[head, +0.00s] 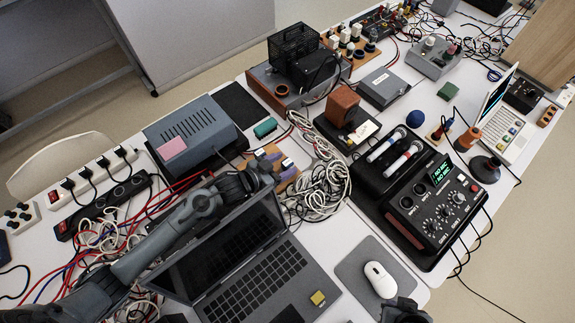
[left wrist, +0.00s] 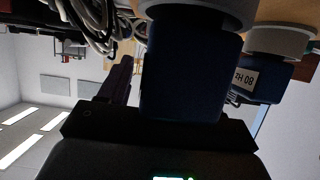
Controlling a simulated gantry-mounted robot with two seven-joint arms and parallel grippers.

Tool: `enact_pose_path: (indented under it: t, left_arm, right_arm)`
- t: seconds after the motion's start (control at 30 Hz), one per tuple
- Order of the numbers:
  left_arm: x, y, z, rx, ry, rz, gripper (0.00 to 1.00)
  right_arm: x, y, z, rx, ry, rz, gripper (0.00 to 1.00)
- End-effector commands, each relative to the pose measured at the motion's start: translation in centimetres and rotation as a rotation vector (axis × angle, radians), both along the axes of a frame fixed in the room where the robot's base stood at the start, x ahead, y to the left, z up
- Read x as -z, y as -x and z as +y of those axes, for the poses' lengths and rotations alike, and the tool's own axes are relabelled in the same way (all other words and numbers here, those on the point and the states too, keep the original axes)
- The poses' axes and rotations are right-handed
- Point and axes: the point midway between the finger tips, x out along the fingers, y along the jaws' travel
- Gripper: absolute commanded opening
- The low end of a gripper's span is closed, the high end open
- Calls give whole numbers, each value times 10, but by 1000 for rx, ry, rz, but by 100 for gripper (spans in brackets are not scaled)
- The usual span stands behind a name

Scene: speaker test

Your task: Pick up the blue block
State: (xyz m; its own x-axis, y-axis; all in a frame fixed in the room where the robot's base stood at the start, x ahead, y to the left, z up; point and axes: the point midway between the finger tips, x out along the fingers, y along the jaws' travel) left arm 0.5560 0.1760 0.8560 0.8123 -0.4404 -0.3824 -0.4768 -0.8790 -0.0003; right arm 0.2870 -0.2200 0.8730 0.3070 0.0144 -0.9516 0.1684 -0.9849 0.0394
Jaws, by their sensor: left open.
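My left gripper (head: 277,165) is open in the head view, just behind the laptop lid, over a small wooden board (head: 289,180) with white-topped pieces. In the left wrist view a dark blue block (left wrist: 182,75) with a grey end fills the space in front of the gripper, and one purple finger (left wrist: 119,80) shows to its left. The other finger is hidden, and contact cannot be told. A second blue piece (left wrist: 262,82) with an upside-down "80 Hz" label stands to the right. My right gripper (head: 403,312) shows only as a dark part at the bottom edge; its jaws are unclear.
The open laptop (head: 262,275) stands just in front of my left gripper. Coiled cables (head: 322,180) lie to its right and a grey box (head: 195,130) with a pink note to its left. A black audio unit (head: 425,195) and a white mouse (head: 380,279) are further right.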

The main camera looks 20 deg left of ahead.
Motion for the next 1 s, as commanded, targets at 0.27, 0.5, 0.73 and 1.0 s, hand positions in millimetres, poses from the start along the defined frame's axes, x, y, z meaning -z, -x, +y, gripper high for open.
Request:
enact_pose_path:
  t: [0.27,0.5,0.73,1.0]
  left_arm:
    - [0,0,0,-1,-1,-1,52]
    - [0,0,0,-1,-1,-1,15]
    - [0,0,0,-1,-1,-1,3]
    - [-17,0,1,0,-1,-2,3]
  right_arm:
    - [0,0,1,3,-5,1,0]
    - [0,0,2,6,-9,0,0]
    - [0,0,2,6,-10,1,0]
    - [-5,0,2,5,-8,1,0]
